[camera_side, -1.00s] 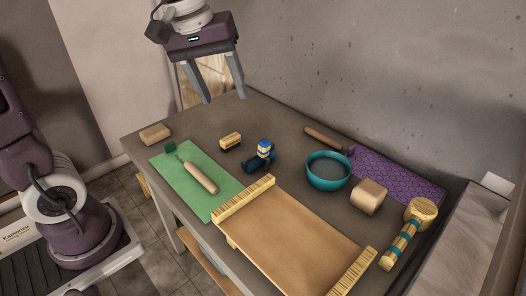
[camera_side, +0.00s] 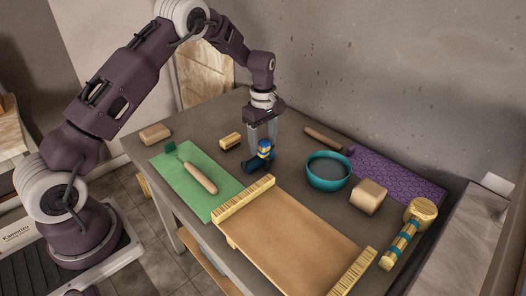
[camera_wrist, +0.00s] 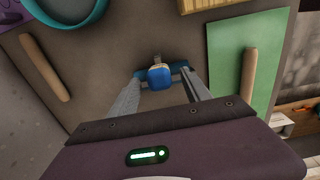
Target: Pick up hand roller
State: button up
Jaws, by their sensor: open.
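The hand roller (camera_side: 264,149), as I take it, is the small dark-blue tool with a blue-and-yellow banded handle. It stands near the middle of the grey table, handle up. In the wrist view, the hand roller (camera_wrist: 159,79) shows from above, its blue handle top between my fingers and the blue roller part running sideways beneath. My gripper (camera_side: 263,142) points straight down over it, jaws open, with one finger on each side of the handle. In the wrist view, my gripper (camera_wrist: 161,82) shows a gap on both sides of the handle. Whether a fingertip touches the roller part is unclear.
A green mat (camera_side: 222,207) with a wooden-handled tool (camera_side: 200,178) is front left. A teal bowl (camera_side: 328,184) stands right. A brown board with yellow end bars (camera_side: 244,200) lies in front.

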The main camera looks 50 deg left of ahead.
grip_shut()
jog(key=shift+r, duration=0.1)
dwell(1.3)
